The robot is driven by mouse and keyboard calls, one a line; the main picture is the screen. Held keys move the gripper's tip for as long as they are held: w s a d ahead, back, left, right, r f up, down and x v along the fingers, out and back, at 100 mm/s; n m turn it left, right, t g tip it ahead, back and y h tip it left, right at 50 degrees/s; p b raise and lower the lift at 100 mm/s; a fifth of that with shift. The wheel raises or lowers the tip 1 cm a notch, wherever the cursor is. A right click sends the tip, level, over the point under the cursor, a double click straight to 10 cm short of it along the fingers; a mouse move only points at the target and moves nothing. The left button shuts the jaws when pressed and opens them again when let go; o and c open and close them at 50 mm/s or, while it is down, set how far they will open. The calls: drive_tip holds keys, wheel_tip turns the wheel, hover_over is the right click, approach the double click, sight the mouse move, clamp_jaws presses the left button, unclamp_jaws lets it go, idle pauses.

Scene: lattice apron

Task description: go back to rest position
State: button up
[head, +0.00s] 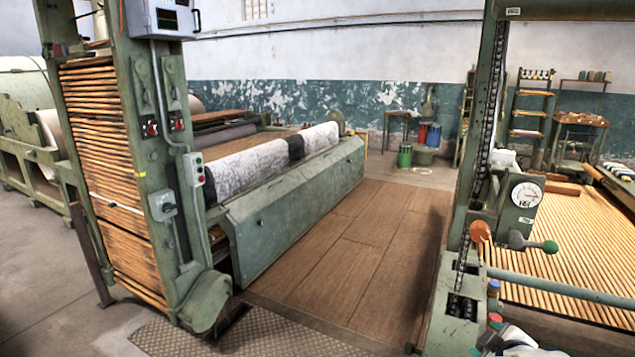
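My gripper cannot be made out in the head view. A small white and dark shape shows at the bottom edge, right of the middle, cut off by the frame; I cannot tell whether it is part of my arm. No object is seen held.
A green machine with a patterned fabric roll (262,160) stands left of a plank walkway (345,255). A green post with a dial gauge (526,194) and levers stands close on the right, before a slatted bed (575,250). A metal tread plate (225,335) lies in front. The walkway is clear.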

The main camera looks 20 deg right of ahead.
drive_tip(key=s+a+f+m+g+y, duration=0.1)
drive_tip(key=s+a+f+g+y, duration=0.1)
drive_tip(key=s+a+f, duration=0.4)
drive_tip(key=s+a+f+m+g+y, duration=0.15)
drive_tip(key=a+f, duration=0.25)
drive_tip(key=a, duration=0.5)
drive_tip(key=s+a+f+m+g+y, duration=0.1)
drive_tip(key=s+a, duration=0.3)
drive_tip(key=s, duration=0.4)
drive_tip(key=s+a+f+m+g+y, duration=0.1)
drive_tip(key=s+a+f+g, duration=0.2)
drive_tip(key=s, duration=0.6)
drive_tip(key=shift+a+g, duration=0.35)
drive_tip(key=shift+a, duration=0.9)
drive_tip(key=shift+w+y, duration=0.1)
drive_tip(key=shift+y, duration=0.15)
